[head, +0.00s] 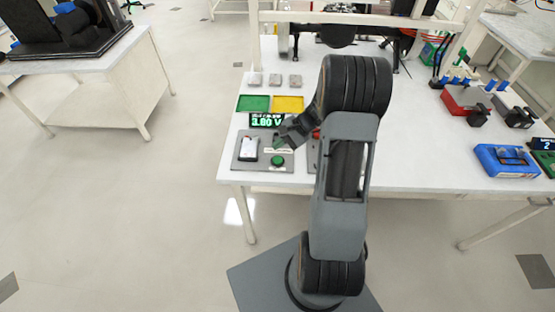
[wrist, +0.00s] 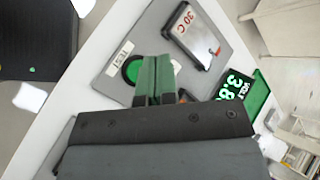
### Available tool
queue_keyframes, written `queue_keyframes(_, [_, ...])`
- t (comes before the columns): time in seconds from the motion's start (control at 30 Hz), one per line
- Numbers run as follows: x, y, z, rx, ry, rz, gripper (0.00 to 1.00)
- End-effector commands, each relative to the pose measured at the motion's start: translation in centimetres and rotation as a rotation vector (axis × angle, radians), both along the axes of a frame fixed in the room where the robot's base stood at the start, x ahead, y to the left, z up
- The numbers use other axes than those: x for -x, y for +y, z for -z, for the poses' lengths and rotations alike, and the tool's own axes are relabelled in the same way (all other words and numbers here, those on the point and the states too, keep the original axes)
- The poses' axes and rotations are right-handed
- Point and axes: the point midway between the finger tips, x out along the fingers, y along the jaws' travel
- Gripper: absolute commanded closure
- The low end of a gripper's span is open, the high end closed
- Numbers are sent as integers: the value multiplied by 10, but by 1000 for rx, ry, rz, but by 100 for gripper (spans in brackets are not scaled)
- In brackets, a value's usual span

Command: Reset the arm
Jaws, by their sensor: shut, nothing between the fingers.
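My gripper (head: 284,143) is at the end of my bent arm, low over a grey test plate (head: 243,165) at the table's front left. In the wrist view my gripper (wrist: 154,60) has its two green fingers together, with nothing between them. The fingers are in front of a round green button (wrist: 130,70) beside a label reading TEST; I cannot tell whether they touch it. The button (head: 277,160) also shows in the head view. A white block marked 30 C (wrist: 192,32) lies on the plate, left of the button in the head view (head: 248,148).
A lit display (head: 268,120) reads about 3.80 V behind the plate. A green tray (head: 253,103), a yellow tray (head: 289,104) and several small grey blocks are farther back. Red (head: 463,100) and blue (head: 505,160) fixtures stand at the right. The table middle is mostly clear.

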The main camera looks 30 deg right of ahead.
Motion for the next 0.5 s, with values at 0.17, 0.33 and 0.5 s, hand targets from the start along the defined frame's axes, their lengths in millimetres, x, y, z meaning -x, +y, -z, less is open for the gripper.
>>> queue_keyframes(0.17, [0,0,0,0,0,0,100])
queue_keyframes(0.33, [0,0,0,0,0,0,100])
queue_keyframes(0.5, [2,-2,3,19,8,-5,100])
